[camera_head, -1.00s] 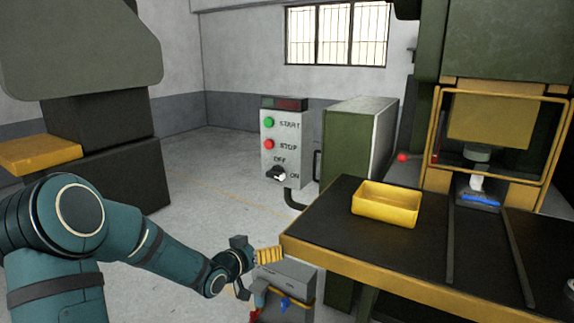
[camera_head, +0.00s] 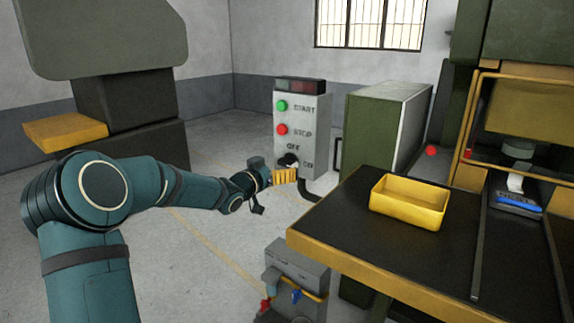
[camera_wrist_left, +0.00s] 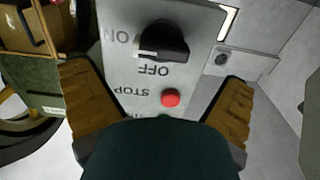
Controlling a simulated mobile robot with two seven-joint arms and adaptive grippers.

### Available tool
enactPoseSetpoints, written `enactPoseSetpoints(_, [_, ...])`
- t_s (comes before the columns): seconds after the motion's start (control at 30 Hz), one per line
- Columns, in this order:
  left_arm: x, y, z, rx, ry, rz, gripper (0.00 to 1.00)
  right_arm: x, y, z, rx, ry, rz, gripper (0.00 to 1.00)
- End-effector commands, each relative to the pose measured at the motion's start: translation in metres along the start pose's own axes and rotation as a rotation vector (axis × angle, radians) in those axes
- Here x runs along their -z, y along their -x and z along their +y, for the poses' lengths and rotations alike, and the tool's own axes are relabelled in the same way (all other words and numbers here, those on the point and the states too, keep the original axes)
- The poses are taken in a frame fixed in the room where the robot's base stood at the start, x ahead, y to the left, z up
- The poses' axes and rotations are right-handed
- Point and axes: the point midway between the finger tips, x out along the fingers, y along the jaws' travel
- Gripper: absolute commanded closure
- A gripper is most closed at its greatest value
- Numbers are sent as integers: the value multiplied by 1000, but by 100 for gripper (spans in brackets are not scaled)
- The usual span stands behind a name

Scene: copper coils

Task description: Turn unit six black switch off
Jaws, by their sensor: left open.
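The control box (camera_head: 315,118) stands beyond the table, with a green START button (camera_head: 281,106), a red STOP button (camera_head: 282,129) and a black rotary switch (camera_head: 288,160) marked OFF and ON. In the left wrist view the black switch (camera_wrist_left: 163,42) appears upside down on the panel, with its white mark toward ON. My left gripper (camera_head: 284,177) is just below and in front of the switch in the head view. In the wrist view its yellow fingers (camera_wrist_left: 160,105) are spread wide with nothing between them, apart from the switch. My right gripper is not in view.
A black table (camera_head: 340,217) with a yellow edge holds a yellow bin (camera_head: 411,196) at the right. A grey toolbox (camera_head: 298,268) stands below its left corner. A green cabinet (camera_head: 374,135) is behind the table. Floor is open at left.

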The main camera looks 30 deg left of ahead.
Motion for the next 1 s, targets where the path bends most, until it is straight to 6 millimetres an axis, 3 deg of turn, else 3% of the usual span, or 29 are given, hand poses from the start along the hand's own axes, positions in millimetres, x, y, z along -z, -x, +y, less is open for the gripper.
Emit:
enactPoseSetpoints(0.1, [-1, -21, 1, -1, 1, 2, 0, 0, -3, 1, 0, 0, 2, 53])
enactPoseSetpoints(0.3, [0, -42, 0, -1, 0, 1, 0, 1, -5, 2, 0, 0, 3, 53])
enactPoseSetpoints(0.67, [0, -47, 0, 1, 0, -1, 0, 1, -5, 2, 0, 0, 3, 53])
enactPoseSetpoints(0.7, [0, -47, 0, 1, 0, -1, 4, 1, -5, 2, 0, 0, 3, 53])
enactPoseSetpoints(0.9, [0, -47, 0, 1, 0, -1, 69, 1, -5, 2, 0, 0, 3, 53])
enactPoseSetpoints(1.0, [0, -47, 0, 1, 0, -1, 70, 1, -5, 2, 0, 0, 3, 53])
